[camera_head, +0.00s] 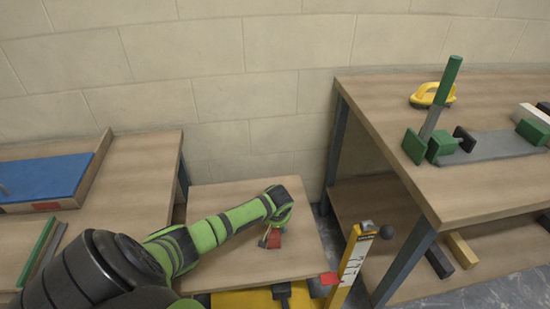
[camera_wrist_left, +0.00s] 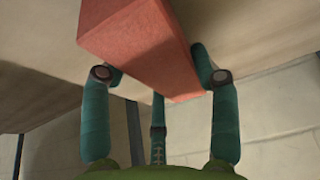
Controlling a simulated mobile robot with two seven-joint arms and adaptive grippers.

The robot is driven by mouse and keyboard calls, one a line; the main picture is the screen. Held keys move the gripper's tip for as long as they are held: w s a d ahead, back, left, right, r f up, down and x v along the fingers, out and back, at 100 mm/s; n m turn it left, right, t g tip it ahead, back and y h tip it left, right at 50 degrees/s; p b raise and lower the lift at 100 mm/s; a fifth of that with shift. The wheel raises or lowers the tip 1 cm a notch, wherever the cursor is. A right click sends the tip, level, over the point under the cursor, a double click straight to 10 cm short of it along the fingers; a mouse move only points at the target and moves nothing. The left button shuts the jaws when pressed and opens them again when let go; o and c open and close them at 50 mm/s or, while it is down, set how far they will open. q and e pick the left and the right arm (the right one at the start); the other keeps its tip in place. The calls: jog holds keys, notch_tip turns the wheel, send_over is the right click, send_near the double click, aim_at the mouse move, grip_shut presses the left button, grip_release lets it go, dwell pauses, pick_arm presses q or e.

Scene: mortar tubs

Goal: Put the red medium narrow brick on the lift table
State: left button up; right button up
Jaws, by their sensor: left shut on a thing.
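The red brick (camera_head: 275,239) is between the fingers of my left gripper (camera_head: 270,236), over the wooden top of the lift table (camera_head: 222,258). I cannot tell whether the brick's underside touches the table top. My arm hides part of the table's left side. My right gripper is not in view.
A yellow post with a scale (camera_head: 350,262) stands at the lift table's right front. A wooden bench (camera_head: 135,185) with a blue board (camera_head: 45,178) is left. A taller bench (camera_head: 470,195) with a green clamp (camera_head: 440,148) is right. The table top around the brick is clear.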

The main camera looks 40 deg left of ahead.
pick_arm(q)
jog(key=shift+f, duration=0.1)
jog(key=o, duration=1.8)
jog(key=shift+c, duration=0.2)
jog(key=shift+s+f, duration=0.1)
jog(key=v, duration=1.2)
jog(key=shift+d, duration=0.1)
